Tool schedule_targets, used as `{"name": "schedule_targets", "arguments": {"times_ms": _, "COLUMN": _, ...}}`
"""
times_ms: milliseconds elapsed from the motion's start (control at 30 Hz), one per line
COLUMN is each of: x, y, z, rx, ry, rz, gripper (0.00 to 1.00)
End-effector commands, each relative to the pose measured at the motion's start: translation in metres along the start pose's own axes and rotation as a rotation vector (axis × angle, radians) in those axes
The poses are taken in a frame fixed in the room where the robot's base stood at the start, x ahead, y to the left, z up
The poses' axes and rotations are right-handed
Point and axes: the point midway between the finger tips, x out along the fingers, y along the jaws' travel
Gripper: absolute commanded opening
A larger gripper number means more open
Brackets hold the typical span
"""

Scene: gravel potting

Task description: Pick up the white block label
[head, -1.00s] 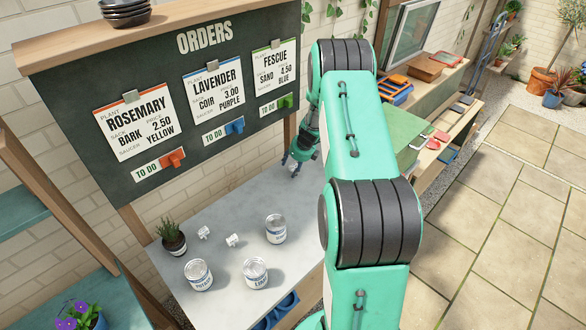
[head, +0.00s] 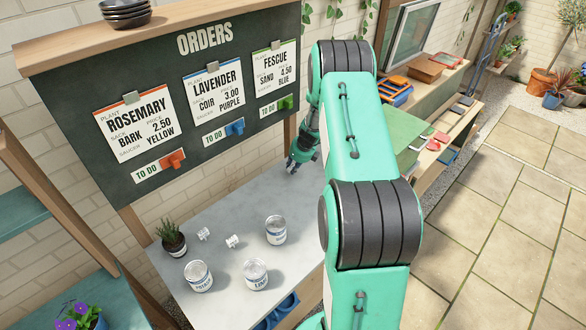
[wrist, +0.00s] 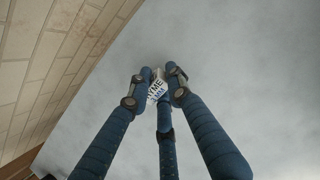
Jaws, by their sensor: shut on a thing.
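My gripper (head: 291,166) is low over the far right part of the grey tabletop, below the order board. In the wrist view its blue fingers (wrist: 160,92) are closed around a small white block label (wrist: 156,88) with dark lettering. The lettering is only partly readable, and the fingers cover the label's sides. Two more white block labels, one at the left (head: 204,234) and one beside it (head: 232,241), lie on the tabletop near the plant.
The grey tabletop (head: 235,195) holds white tins, one at the back (head: 275,230) and two in front (head: 255,274) (head: 198,275), and a potted rosemary-like plant (head: 173,238). The order board (head: 200,70) stands along the back. The tabletop between gripper and tins is clear.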

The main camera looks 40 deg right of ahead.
Motion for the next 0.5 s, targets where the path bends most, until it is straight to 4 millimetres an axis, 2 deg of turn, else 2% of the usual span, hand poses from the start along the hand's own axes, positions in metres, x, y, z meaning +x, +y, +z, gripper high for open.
{"name": "schedule_targets", "arguments": {"times_ms": 267, "x": -0.014, "y": 0.0, "z": 0.006, "rx": 0.0, "ry": -0.001, "rz": -0.001, "gripper": 0.03}}
{"name": "schedule_targets", "arguments": {"times_ms": 433, "x": -0.036, "y": -0.001, "z": 0.016, "rx": -0.001, "ry": -0.002, "rz": -0.001, "gripper": 0.03}}
{"name": "schedule_targets", "arguments": {"times_ms": 500, "x": -0.037, "y": 0.005, "z": 0.006, "rx": 0.0, "ry": 0.001, "rz": 0.001, "gripper": 0.03}}
